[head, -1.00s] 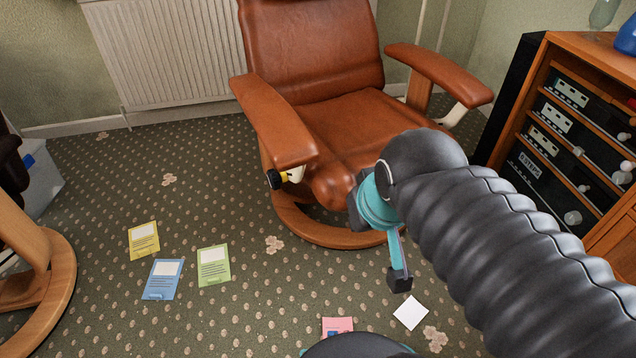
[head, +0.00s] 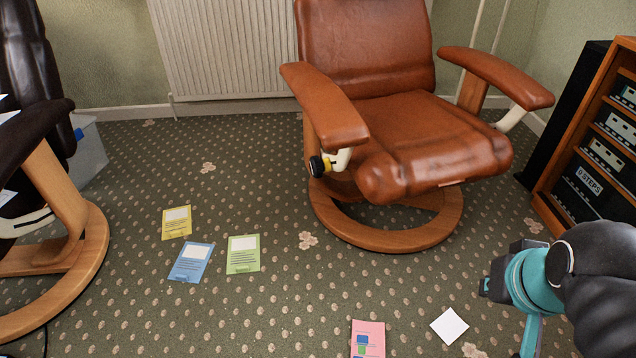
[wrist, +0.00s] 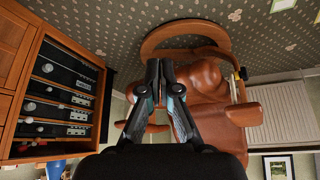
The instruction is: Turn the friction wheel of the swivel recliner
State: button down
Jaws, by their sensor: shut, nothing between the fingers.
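The swivel recliner (head: 420,130) is brown leather on a round wooden ring base and stands upright at the upper middle of the head view. In the wrist view the recliner (wrist: 205,82) appears turned over, beyond the fingers. My gripper (wrist: 166,64) is shut and empty, with its fingertips together. In the head view my wrist is at the lower right, well apart from the wheel, and the fingertips are not clearly seen there.
A wooden cabinet (head: 563,187) with audio units stands at the right. A dark recliner (head: 62,190) is at the left. Yellow (head: 176,222), blue (head: 191,262), green (head: 243,254), pink (head: 368,338) and white (head: 449,326) cards lie on the carpet. A radiator (head: 225,50) is behind.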

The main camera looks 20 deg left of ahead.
aim_at(316, 165)
jog(key=z, duration=0.2)
jog(key=k, duration=0.4)
jog(key=u, duration=1.35)
jog(key=i, duration=0.85)
